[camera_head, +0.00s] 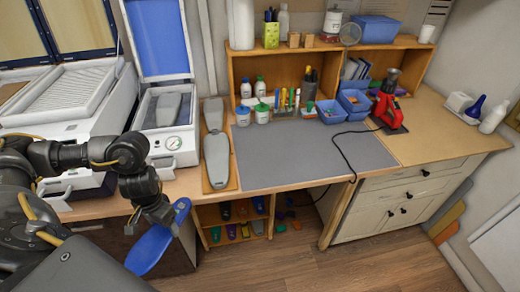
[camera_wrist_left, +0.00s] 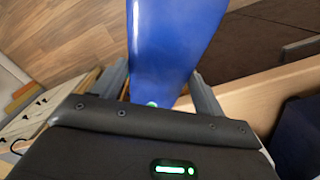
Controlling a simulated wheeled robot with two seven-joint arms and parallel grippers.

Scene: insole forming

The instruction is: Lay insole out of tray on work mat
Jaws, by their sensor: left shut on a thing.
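The blue insole (camera_head: 156,243) is held by my left gripper (camera_head: 172,213), in front of the bench's front edge at lower left. In the left wrist view the insole (camera_wrist_left: 172,45) stands between the two fingers of the gripper (camera_wrist_left: 158,85), which are shut on it. The grey work mat (camera_head: 310,158) lies flat on the bench, to the right of and behind the gripper, with only a dark cable over its right part. I cannot make out the tray in either view. My right gripper is not in view.
Grey foot forms (camera_head: 216,160) lie on a wooden board left of the mat. An open press with a blue lid (camera_head: 160,45) stands behind my left arm. Bottles, blue bins (camera_head: 331,111) and a red tool (camera_head: 388,110) line the mat's back. Most of the mat is clear.

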